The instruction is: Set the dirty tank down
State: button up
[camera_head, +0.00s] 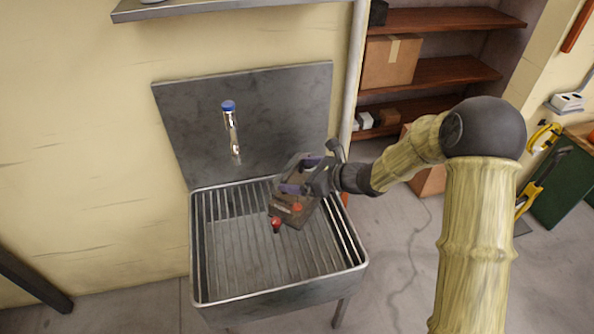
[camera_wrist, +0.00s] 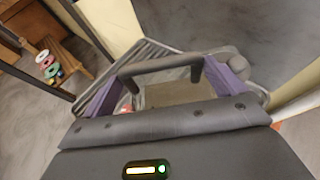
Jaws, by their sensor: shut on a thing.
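The dirty tank (camera_head: 284,203) is a small brownish body with red and orange knobs. My gripper (camera_head: 301,175), with purple finger pads, is shut on it above the right part of the grey metal sink (camera_head: 222,262). The tank looks tilted. Whether its underside touches the sink cannot be told. In the wrist view, the purple pads lie on either side of the brownish tank (camera_wrist: 180,95), with a dark handle (camera_wrist: 160,68) across it. Most of the tank's lower part is hidden there.
A metal tap with a blue top (camera_head: 229,108) sticks out from the grey back panel (camera_head: 185,115) behind the sink. The sink's ribbed left and front parts are empty. Shelves with a cardboard box (camera_head: 390,64) stand at the back right. A pale pipe (camera_head: 353,70) runs beside the sink.

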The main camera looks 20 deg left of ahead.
aim_at(300, 184)
jog(key=shift+f, duration=0.25)
jog(key=shift+f, duration=1.9)
jog(key=o, duration=1.6)
jog(key=shift+f+b, duration=0.2)
jog(key=shift+b, duration=0.15)
jog(key=shift+o, duration=0.4)
jog(key=shift+d+r, duration=0.1)
jog(key=shift+r, duration=0.05)
